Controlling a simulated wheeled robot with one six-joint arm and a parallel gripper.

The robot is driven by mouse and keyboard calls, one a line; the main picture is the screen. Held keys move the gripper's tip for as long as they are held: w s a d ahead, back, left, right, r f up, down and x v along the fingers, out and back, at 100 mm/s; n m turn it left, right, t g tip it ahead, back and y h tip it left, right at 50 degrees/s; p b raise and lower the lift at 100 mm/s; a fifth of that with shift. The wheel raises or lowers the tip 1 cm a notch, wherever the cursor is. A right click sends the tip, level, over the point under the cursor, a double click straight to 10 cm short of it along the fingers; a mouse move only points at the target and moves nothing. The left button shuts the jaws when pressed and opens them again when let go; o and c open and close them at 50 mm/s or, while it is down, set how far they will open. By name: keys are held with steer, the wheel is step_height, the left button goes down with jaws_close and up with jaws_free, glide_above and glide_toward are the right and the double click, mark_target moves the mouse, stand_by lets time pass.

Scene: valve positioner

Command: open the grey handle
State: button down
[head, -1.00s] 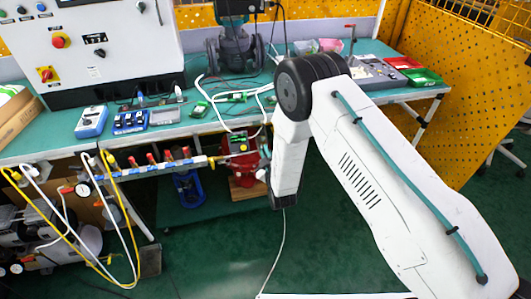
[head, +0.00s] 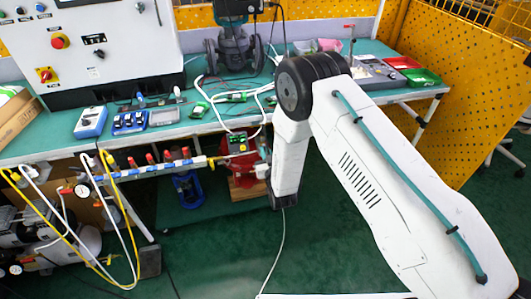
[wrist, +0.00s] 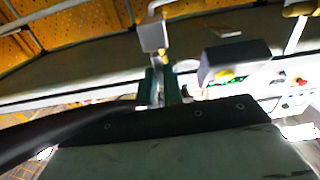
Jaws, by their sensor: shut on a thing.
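In the wrist view, the two dark green fingers of my gripper (wrist: 160,88) are shut on a narrow, light metallic piece, apparently the grey handle (wrist: 159,68). It runs up toward a grey block (wrist: 153,36) above the fingertips. The picture is blurred, so the handle's exact angle cannot be told. In the head view, my arm hides most of the gripper and I cannot make out the grey handle. The pipe manifold (head: 165,166) with several red handles runs along the bench front, left of my arm.
A dark box (wrist: 235,62) with a yellow button is close to the right of the fingers. The green bench (head: 215,118) carries instruments and cables. White and yellow hoses (head: 122,225) hang at the left. The green floor in front is mostly clear, with a thin cable on it.

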steer(key=shift+m, duration=0.3)
steer(key=c, duration=1.5)
jaws_free()
steer(key=v, duration=0.7)
steer(key=shift+s+d, duration=0.1)
steer(key=shift+s, duration=0.3)
